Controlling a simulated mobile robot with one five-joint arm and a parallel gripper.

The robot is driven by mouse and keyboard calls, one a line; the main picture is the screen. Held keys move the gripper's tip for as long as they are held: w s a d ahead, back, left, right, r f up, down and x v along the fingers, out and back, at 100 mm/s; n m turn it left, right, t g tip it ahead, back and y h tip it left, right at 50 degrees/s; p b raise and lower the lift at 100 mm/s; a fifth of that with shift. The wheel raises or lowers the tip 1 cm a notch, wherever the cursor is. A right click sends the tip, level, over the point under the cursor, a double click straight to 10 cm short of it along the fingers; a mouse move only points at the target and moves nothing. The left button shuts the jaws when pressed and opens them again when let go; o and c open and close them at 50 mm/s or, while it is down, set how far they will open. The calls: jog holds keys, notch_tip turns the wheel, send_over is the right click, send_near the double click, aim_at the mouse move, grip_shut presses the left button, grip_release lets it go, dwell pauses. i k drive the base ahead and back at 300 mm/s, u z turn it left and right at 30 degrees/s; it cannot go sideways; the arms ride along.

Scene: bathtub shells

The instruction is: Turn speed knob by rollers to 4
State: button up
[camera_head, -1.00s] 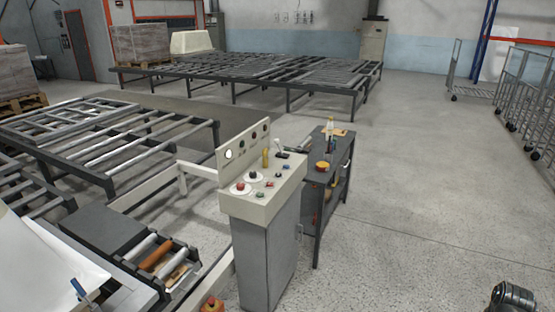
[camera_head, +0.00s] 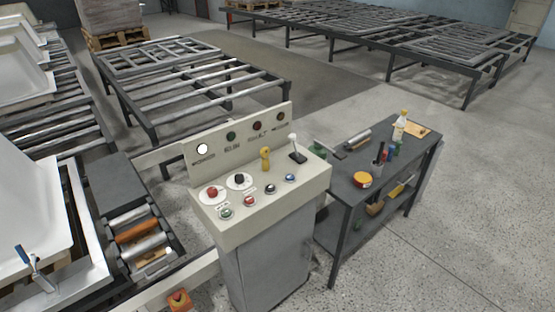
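A cream control console (camera_head: 262,215) on a grey pedestal stands at the centre. On its top, a black knob (camera_head: 239,179) sits on a round white dial. Left of it, a red knob (camera_head: 212,191) sits on a similar white plate. The dial figures and labels are too small to read, so I cannot tell which control is the speed knob or its setting. A yellow control (camera_head: 265,156) and a lever (camera_head: 295,148) stand further right. Several small buttons line the front. Rollers (camera_head: 140,244), one of them orange, lie left of the console. My gripper is not in view.
A dark workbench (camera_head: 385,165) with bottles, tools and a yellow-red tape roll (camera_head: 362,180) stands right of the console. White tub shells (camera_head: 35,215) lie at the left. A roller table (camera_head: 200,85) is behind. Floor at the lower right is clear.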

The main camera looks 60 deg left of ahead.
aim_at(239, 179)
jog(key=u, duration=0.05)
jog(key=i, duration=0.65)
jog(key=u, duration=3.95)
jog(key=i, duration=1)
jog(key=z, duration=0.1)
